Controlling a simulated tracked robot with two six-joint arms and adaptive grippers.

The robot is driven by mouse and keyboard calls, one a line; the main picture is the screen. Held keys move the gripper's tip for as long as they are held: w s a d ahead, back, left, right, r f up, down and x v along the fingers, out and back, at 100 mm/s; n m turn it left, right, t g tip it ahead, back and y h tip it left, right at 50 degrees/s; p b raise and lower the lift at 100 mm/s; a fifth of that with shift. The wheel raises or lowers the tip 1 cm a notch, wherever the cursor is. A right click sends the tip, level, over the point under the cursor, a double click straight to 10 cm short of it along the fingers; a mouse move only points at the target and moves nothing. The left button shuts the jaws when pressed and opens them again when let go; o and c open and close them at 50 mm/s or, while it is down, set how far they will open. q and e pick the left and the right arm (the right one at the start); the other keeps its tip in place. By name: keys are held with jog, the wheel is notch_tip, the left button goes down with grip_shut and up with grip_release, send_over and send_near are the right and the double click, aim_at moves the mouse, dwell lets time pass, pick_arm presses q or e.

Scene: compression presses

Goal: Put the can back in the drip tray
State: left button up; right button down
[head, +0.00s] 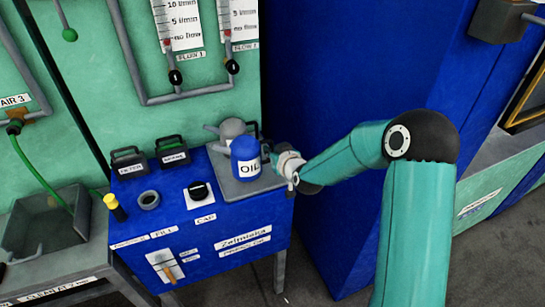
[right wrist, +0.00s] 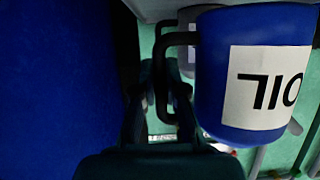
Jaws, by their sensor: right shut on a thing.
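The can (head: 246,163) is a blue cylinder with a white OIL label. In the head view it is over the grey drip tray (head: 238,193) at the right end of the blue cart top; whether it touches the tray I cannot tell. In the right wrist view the can (right wrist: 235,90) fills the right side, label upside down, with its black handle (right wrist: 175,40) running between the fingers. My right gripper (head: 283,163), also low in the right wrist view (right wrist: 160,125), is shut on the handle, to the right of the can. My left gripper is out of view.
A grey can (head: 231,129) stands just behind the blue one. The cart (head: 220,227) also bears a black knob on a white plate (head: 199,191), a grey ring (head: 149,200) and two black-handled boxes labelled FILTER and SPARE. A tall blue cabinet (head: 330,100) rises behind my right arm.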

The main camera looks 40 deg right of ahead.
notch_tip(320, 180, down, 2)
jog(key=shift+w+d+f, duration=0.1)
jog(key=shift+f, duration=0.1)
jog(key=c, duration=1.7)
grip_release()
jog(key=shift+f, duration=0.2)
jog(key=o, duration=0.5)
jog(key=shift+r, duration=0.15)
